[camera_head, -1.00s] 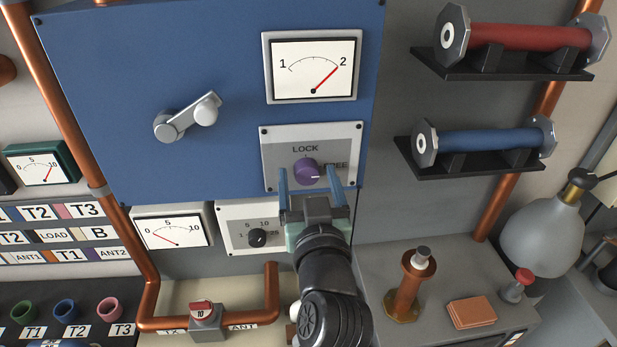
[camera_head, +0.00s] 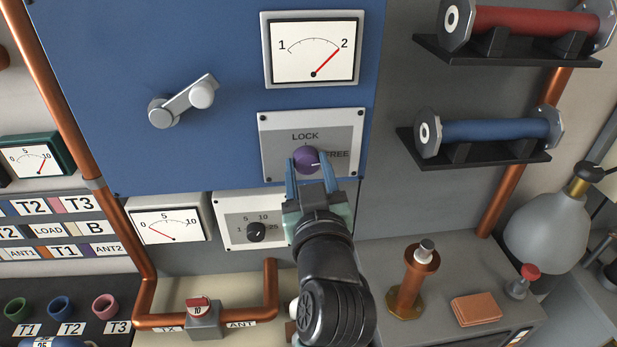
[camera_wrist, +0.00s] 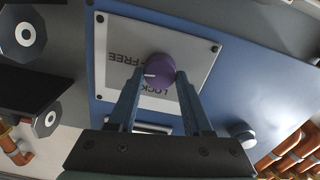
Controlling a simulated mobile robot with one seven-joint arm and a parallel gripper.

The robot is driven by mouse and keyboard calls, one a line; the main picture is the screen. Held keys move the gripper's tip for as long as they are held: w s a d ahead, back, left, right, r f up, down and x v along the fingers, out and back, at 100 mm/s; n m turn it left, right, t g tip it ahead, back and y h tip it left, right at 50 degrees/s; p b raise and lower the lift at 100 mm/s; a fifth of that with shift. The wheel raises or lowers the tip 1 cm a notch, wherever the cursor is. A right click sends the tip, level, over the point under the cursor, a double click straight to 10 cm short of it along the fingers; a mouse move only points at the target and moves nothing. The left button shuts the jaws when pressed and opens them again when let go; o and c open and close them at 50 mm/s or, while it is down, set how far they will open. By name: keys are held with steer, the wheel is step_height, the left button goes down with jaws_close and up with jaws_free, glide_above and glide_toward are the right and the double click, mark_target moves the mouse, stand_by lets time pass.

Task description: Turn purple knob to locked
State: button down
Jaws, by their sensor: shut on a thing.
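The purple knob (camera_head: 306,159) sits on a grey plate (camera_head: 346,120) marked LOCK above and FREE to the right, on the blue panel. Its white pointer line faces right, toward FREE. My gripper (camera_head: 306,163) reaches up from below, with its two blue fingers on either side of the knob, shut on it. In the wrist view the knob (camera_wrist: 159,68) shows between the fingertips (camera_wrist: 160,75), its white line pointing toward the word FREE. Part of the LOCK lettering is hidden by the gripper in that view.
A meter (camera_head: 313,50) is above the plate, and a grey crank handle (camera_head: 182,102) is to the left. A small black knob (camera_head: 257,232) on a numbered plate lies below left of my gripper. Red (camera_head: 530,20) and blue (camera_head: 490,139) cylinders sit on shelves at right.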

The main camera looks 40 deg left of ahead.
steer(key=n+b, duration=0.3)
steer(key=b, duration=0.2)
steer(key=shift+f+n, duration=0.35)
steer(key=shift+n, duration=0.05)
steer(key=n+b, duration=0.4)
steer(key=b, duration=0.1)
steer(key=shift+s+a+n, duration=0.1)
steer(key=shift+n, duration=0.2)
steer(key=n+b, duration=0.4)
steer(key=shift+b, duration=0.4)
steer(key=shift+n+b, duration=1.4)
steer(key=shift+n, duration=0.4)
steer(key=shift+r+n, duration=0.1)
steer(key=shift+n, duration=0.2)
steer(key=shift+c, duration=1.6)
jaws_free()
steer(key=shift+s, duration=0.1)
